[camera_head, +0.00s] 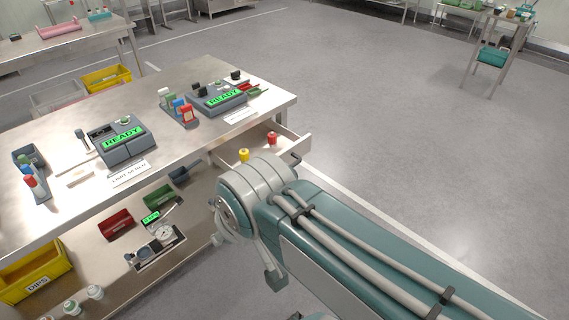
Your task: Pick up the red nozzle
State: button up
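A small red object (272,138), which looks like the red nozzle, stands in an open drawer (304,146) at the right end of the steel table. A yellow piece (244,154) stands in the same drawer, to its left and nearer me. My teal and grey arm reaches in from the lower right, and its grey joint is just in front of the drawer, covering part of it. My gripper is hidden; I cannot see its fingertips.
Two grey devices with READY screens (123,138) (222,97) sit on the table top (180,150). The lower shelf holds a yellow DIPS bin (35,275), a red bin (115,224) and a gauge (162,233). The floor to the right (400,130) is clear.

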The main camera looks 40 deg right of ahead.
aim_at(272, 136)
jog(key=i+l+z, duration=0.15)
jog(key=i+l, duration=0.15)
jog(key=i+l+z, duration=0.2)
jog(key=i, duration=0.2)
jog(key=i+l+z, duration=0.15)
jog(key=i, duration=0.25)
